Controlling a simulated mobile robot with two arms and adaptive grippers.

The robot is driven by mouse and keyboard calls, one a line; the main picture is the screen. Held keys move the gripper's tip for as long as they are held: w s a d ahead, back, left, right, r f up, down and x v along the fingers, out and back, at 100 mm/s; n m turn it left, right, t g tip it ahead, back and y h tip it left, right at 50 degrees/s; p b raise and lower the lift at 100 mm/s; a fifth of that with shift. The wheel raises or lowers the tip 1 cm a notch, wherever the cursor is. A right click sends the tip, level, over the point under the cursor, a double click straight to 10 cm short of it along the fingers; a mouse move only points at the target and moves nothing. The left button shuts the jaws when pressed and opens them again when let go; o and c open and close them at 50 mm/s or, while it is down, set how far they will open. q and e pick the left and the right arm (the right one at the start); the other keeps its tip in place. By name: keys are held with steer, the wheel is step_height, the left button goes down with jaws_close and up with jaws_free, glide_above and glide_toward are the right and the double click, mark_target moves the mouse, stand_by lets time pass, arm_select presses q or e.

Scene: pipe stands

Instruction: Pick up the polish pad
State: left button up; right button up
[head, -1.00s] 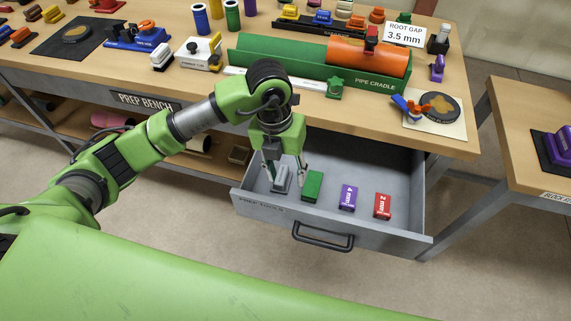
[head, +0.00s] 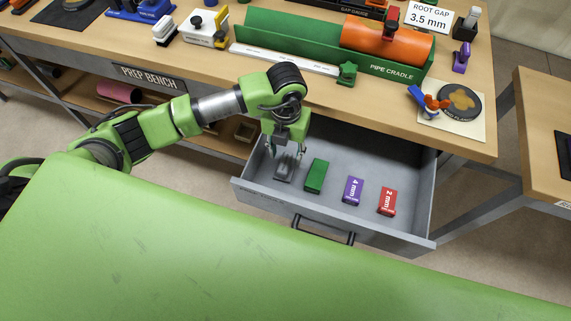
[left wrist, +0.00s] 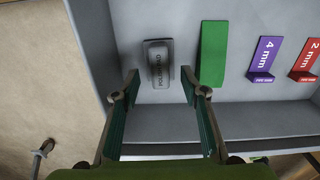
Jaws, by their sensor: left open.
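The polish pad (head: 284,172) is a small grey block lying in the left part of the open drawer. In the left wrist view the pad (left wrist: 158,64) shows dark lettering on its top. My left gripper (head: 286,152) points down over the drawer, above the pad. In the left wrist view my left gripper (left wrist: 159,80) has its two fingers spread wide, with the pad between and beyond their tips. Nothing is held. My right gripper is not in view.
A green block (head: 316,176) lies close to the right of the pad. A purple 4 mm piece (head: 352,190) and a red 2 mm piece (head: 387,201) lie further right. The drawer (head: 410,218) has raised walls, and the bench edge overhangs its back.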

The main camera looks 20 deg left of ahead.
mark_target(285, 162)
arm_select(q)
steer(key=f, duration=0.2)
steer(key=f+p, duration=0.1)
steer(key=f, duration=0.1)
steer(key=shift+s+f, duration=0.2)
steer(key=shift+f, duration=0.25)
jaws_close()
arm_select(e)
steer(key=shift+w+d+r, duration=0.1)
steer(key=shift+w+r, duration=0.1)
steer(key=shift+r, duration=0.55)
